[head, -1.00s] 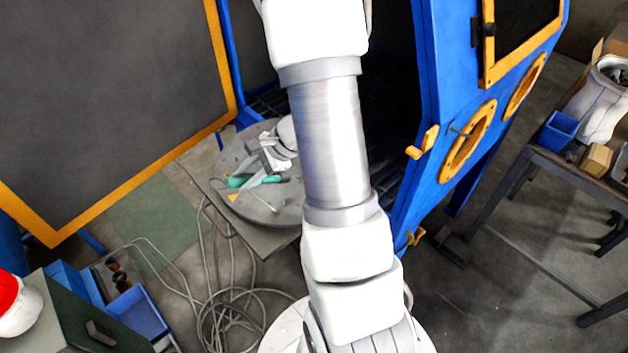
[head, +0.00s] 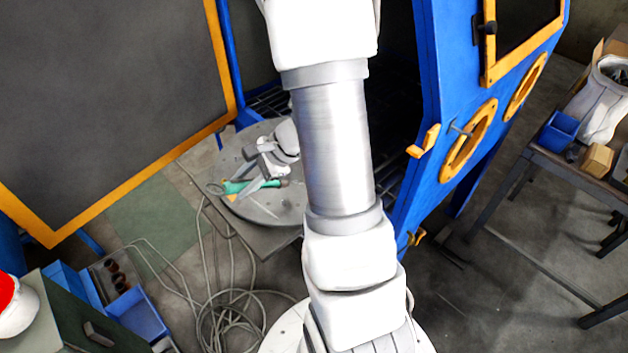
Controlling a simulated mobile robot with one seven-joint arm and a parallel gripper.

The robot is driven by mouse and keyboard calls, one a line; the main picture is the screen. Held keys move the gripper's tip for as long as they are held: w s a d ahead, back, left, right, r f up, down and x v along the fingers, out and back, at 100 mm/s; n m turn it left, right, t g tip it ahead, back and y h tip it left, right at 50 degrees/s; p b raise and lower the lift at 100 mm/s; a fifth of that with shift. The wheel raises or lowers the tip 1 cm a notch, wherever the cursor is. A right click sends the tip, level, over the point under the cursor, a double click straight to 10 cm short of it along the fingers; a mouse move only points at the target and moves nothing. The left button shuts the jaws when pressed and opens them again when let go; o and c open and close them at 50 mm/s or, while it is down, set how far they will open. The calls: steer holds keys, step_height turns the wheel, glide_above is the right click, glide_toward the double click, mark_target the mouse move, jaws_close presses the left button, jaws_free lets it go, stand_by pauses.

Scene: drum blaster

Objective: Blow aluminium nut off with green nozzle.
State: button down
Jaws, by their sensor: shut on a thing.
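My gripper (head: 265,178) is over the round grey turntable (head: 283,212) by the open blue cabinet. It is small in the view and partly covered by my own arm. Its jaws are shut on the green nozzle (head: 236,187), which lies roughly level across the fingers, above or at the disc; the exact height is unclear. I cannot make out the aluminium nut; it is hidden or too small to tell.
The blue cabinet (head: 432,120) stands open on the right, with orange-ringed ports. Its large dark door panel (head: 100,100) swings out at the left. A grey hose (head: 215,290) lies coiled on the floor. A workbench (head: 545,165) with bins stands at far right.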

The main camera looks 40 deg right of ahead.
stand_by(0.3)
steer(key=shift+w+d, duration=0.55)
steer(key=shift+w, duration=0.1)
steer(key=shift+w+a, duration=0.1)
steer(key=shift+w+a+b, duration=0.3)
steer(key=shift+w+a, duration=0.15)
steer(key=shift+a, duration=0.1)
stand_by(0.6)
steer(key=w+a+r+m+t+h, duration=0.2)
steer(key=w+a+r+m+h, duration=0.2)
steer(key=r, duration=0.6)
steer(key=shift+w+a+m+t, duration=0.4)
steer(key=shift+w+a+m, duration=0.3)
steer(key=shift+w+m, duration=0.6)
